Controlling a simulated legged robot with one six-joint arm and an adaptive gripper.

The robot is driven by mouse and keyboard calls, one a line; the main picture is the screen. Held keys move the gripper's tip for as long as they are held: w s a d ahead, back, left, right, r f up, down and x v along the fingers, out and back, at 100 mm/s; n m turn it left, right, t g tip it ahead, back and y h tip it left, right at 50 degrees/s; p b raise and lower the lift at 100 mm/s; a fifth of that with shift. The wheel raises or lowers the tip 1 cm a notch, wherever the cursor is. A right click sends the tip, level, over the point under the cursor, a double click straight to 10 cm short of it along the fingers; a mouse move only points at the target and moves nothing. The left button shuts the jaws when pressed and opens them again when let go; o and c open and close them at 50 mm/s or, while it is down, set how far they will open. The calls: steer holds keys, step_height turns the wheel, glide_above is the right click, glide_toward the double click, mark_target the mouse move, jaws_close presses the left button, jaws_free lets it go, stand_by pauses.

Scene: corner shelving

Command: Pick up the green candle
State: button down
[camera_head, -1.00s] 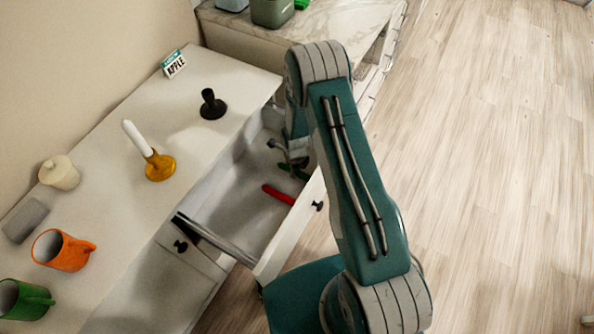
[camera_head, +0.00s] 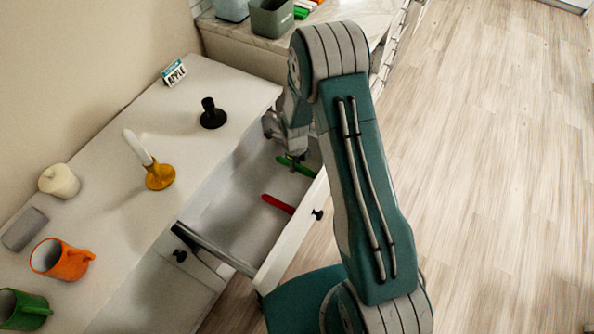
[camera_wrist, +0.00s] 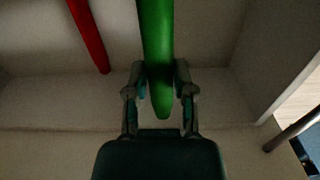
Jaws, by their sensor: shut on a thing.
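The green candle (camera_wrist: 156,50) is between the two fingers of my gripper (camera_wrist: 160,85) in the wrist view, and the fingers are shut on it. In the head view the green candle (camera_head: 296,166) shows at my gripper (camera_head: 291,160), over the back part of the open drawer (camera_head: 232,222). My arm hides part of the gripper there. I cannot tell how high the candle is above the drawer floor. A red candle (camera_head: 278,204) lies in the drawer, apart from the gripper. It also shows at the upper left in the wrist view (camera_wrist: 88,35).
On the white cabinet top (camera_head: 110,200) stand a white candle in a gold holder (camera_head: 160,175), a black holder (camera_head: 212,115), an orange mug (camera_head: 62,260), a green mug (camera_head: 22,308) and an APPLE sign (camera_head: 174,73). The drawer front (camera_head: 292,235) stands close to my arm.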

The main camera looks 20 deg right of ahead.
step_height(320, 180, up, 9)
steer(key=shift+f, duration=0.1)
